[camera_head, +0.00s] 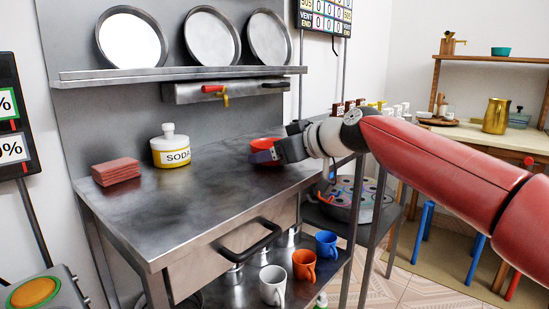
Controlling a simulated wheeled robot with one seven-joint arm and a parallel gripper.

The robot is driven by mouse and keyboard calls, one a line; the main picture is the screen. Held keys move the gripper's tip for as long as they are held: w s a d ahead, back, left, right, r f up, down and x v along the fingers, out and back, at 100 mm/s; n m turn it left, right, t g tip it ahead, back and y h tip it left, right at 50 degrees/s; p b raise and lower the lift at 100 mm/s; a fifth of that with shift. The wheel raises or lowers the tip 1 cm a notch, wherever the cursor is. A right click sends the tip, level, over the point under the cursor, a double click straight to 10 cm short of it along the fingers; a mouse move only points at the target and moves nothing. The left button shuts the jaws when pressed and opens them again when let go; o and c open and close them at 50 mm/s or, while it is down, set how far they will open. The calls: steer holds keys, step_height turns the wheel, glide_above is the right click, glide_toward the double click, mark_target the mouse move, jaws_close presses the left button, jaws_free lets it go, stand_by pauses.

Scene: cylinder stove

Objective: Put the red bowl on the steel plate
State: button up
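The red bowl (264,143) is at the back right of the steel counter (190,215), partly hidden by my gripper. My gripper (262,157) reaches in from the right, its dark fingers right at the bowl's near side. The finger gap is hidden, so I cannot tell whether they grip the bowl or only stand beside it. I also cannot tell whether the bowl touches the counter. Round steel plates stand upright on the shelf above: a left one (132,38), a middle one (212,37) and a right one (269,38). I see no steel plate lying flat on the counter.
The middle and front of the counter are clear. A drawer handle (250,240) juts from the front. Mugs (304,264) stand on the lower shelf.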

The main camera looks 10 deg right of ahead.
steer(key=shift+f, duration=0.2)
steer(key=o, duration=1)
steer(key=shift+r, duration=0.1)
steer(key=shift+r, duration=0.2)
steer(key=v, duration=1.2)
steer(key=shift+p, duration=0.4)
steer(key=shift+f, duration=0.1)
